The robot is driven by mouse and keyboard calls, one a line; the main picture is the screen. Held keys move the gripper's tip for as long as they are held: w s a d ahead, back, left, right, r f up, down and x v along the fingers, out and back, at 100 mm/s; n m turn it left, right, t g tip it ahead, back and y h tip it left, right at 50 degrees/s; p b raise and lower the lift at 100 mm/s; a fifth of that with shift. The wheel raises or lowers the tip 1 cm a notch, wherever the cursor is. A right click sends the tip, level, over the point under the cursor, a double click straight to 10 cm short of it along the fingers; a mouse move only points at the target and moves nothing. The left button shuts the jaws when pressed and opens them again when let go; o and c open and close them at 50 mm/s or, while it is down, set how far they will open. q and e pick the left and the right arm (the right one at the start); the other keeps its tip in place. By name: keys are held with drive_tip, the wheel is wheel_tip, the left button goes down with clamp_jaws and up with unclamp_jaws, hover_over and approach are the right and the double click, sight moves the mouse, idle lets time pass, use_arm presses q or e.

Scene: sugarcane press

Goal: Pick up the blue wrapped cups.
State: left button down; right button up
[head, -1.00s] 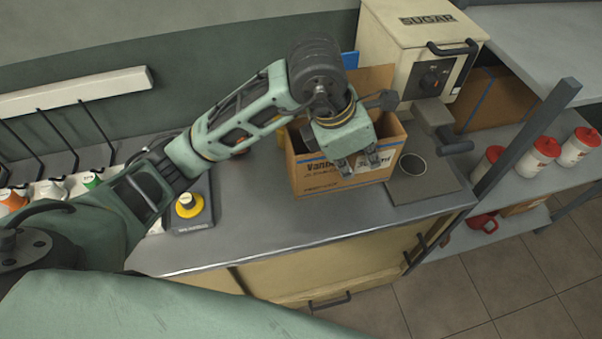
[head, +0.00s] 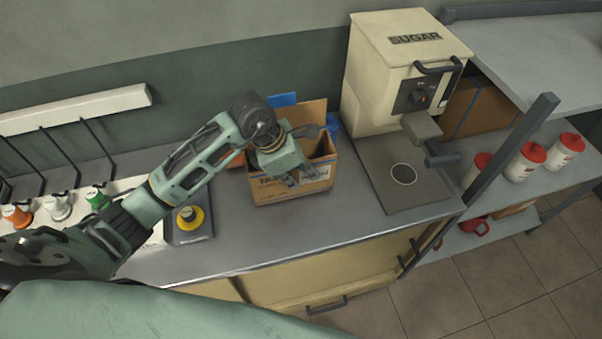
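Blue pieces show at the open cardboard box (head: 315,186), one behind its top left (head: 283,99) and one at its right rear (head: 332,124). I cannot tell whether these are the blue wrapped cups. The box stands on the grey counter, its flaps raised. My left gripper (head: 297,179) points down at the front wall of the box, over its upper edge. It overlaps the wall in the picture, and I cannot tell whether its fingers pinch the cardboard. The box's inside is mostly hidden by my arm. My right gripper is not in view.
A cream sugar dispenser (head: 385,75) with a dark tray (head: 390,195) stands right of the box. A yellow button (head: 188,216) is on the left. Red-lidded containers (head: 525,160) stand on the right shelf. The counter's front strip (head: 270,245) is clear.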

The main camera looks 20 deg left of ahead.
use_arm(q)
drive_tip(key=shift+f, duration=0.35)
drive_tip(key=shift+f, duration=0.15)
drive_tip(key=c, duration=2)
unclamp_jaws()
